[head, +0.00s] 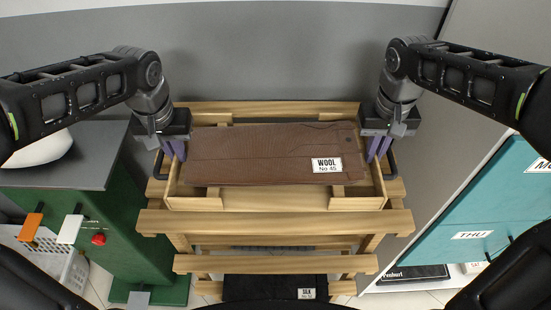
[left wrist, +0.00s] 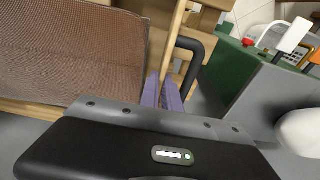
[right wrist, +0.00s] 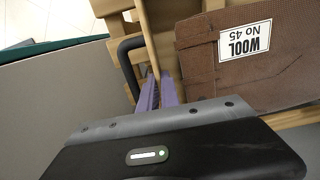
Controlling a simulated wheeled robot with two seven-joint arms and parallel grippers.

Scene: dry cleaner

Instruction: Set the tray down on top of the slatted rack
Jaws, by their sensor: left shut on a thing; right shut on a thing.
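The tray (head: 290,203) is a shallow light-wood box with black side handles. A folded brown garment (head: 260,160) with a white "WOOL No 45" label lies in it. The tray is at the top of the wooden slatted rack (head: 270,222); I cannot tell whether it touches the slats. My left gripper (head: 173,150) is shut on the tray's left side, by the black handle (left wrist: 190,60). My right gripper (head: 378,148) is shut on the tray's right side, by the other handle (right wrist: 128,62). The purple fingertips are partly hidden by the wrists.
A green cabinet (head: 110,215) with a grey top stands left of the rack, with a white basket (head: 60,262) beside it. Teal drawers (head: 490,215) stand at right. A dark item labelled "SILK" (head: 270,288) lies low in the rack. A grey wall is behind.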

